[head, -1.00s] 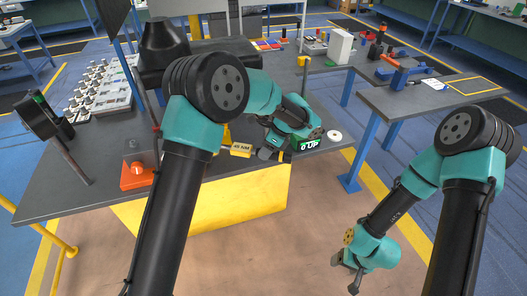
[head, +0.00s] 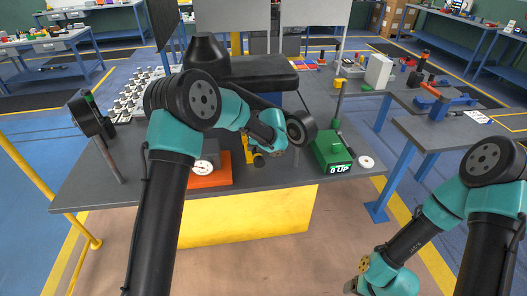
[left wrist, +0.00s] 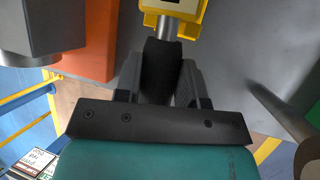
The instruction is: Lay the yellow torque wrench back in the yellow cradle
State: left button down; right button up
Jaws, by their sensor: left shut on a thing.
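In the left wrist view my left gripper (left wrist: 163,82) is shut on the black handle of the yellow torque wrench (left wrist: 160,70). A silver shaft leads from the handle to a yellow part with a dark window at the top edge. In the head view my left gripper (head: 259,152) is low over the front of the dark table, right of an orange block. Yellow shows beside it (head: 247,150); I cannot tell whether this is wrench or cradle. The cradle is not clearly visible. My right gripper (head: 354,286) is cut off at the bottom edge, off the table.
The orange block with a dial gauge (head: 204,168) stands close left of the left gripper. A green box reading "0 UP" (head: 333,152) and a black round part (head: 300,127) are to its right. A white ring (head: 366,162) lies at the right corner.

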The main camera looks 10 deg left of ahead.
pick_arm(q)
jog(key=shift+w+a+m, duration=0.15)
jog(key=shift+w+m, duration=0.1)
jog(key=shift+m, duration=0.05)
jog(key=shift+s+f, duration=0.1)
jog(key=shift+f, duration=1.75)
dwell(1.5)
jog(key=c, duration=0.6)
grip_release()
jog(key=shift+c, duration=0.2)
jog(key=shift+r, duration=2.95)
jog(key=shift+s, duration=0.1)
